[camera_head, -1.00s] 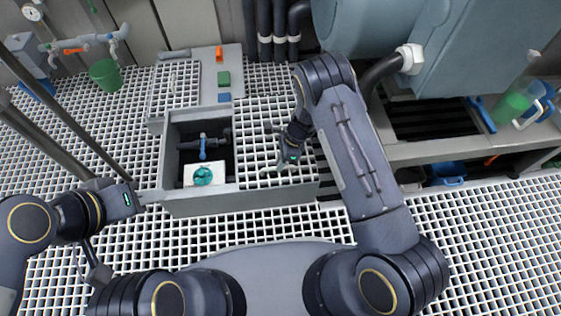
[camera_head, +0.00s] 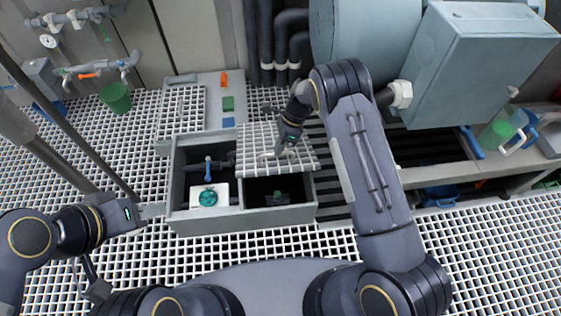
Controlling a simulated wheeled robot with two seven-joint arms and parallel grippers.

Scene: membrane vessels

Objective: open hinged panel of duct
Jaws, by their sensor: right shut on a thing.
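The duct (camera_head: 240,220) is a grey open-topped box in the floor. Its hinged panel, a white grating (camera_head: 262,138), is raised and tilted, its near edge lifted clear of the box. My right gripper (camera_head: 282,153) is shut on the panel near its near edge. The right part of the duct shows dark and open below the panel. The left part is open and holds a blue valve (camera_head: 208,172) on a pipe and a white block with a teal round part (camera_head: 208,198). My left gripper (camera_head: 150,211) is by the duct's left front corner; its fingers are too small to judge.
A grey plate with an orange piece (camera_head: 224,78), a green block (camera_head: 228,103) and a blue block (camera_head: 228,122) lies behind the duct. A green bucket (camera_head: 116,97) stands at the left. A large blue-grey machine (camera_head: 460,75) is at the right.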

